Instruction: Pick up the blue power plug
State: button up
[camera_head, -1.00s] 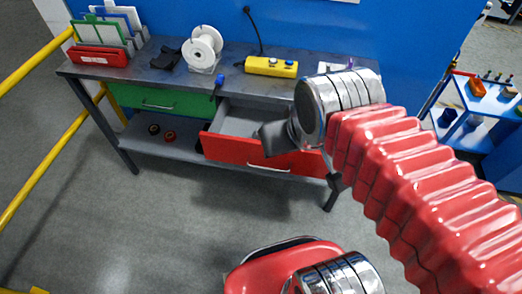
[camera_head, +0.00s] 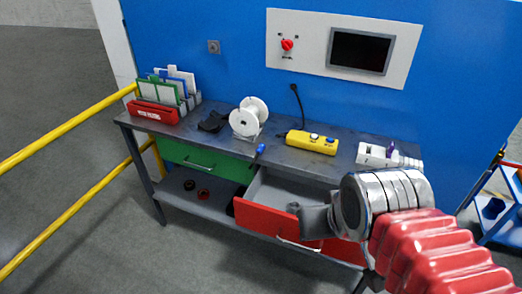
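A small blue piece (camera_head: 260,148), which looks like the blue power plug, sits at the front edge of the workbench above the open drawer. A thin dark part runs down from it over the edge. It is too small to make out its shape. My gripper (camera_head: 306,219) is in front of the open red drawer (camera_head: 266,222), below and right of the blue piece and apart from it. My wrist hides part of the gripper and the drawer's right side. I cannot see whether the fingers are apart.
The workbench (camera_head: 222,144) carries a white spool (camera_head: 249,117), a yellow control box (camera_head: 312,142) with a black cable, a dark holder (camera_head: 214,121), a red file rack (camera_head: 155,112) and a white device (camera_head: 388,157). A yellow railing (camera_head: 65,130) stands left.

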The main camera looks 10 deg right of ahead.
aim_at(261, 146)
jog(key=u, duration=1.55)
jog(key=i, duration=2.55)
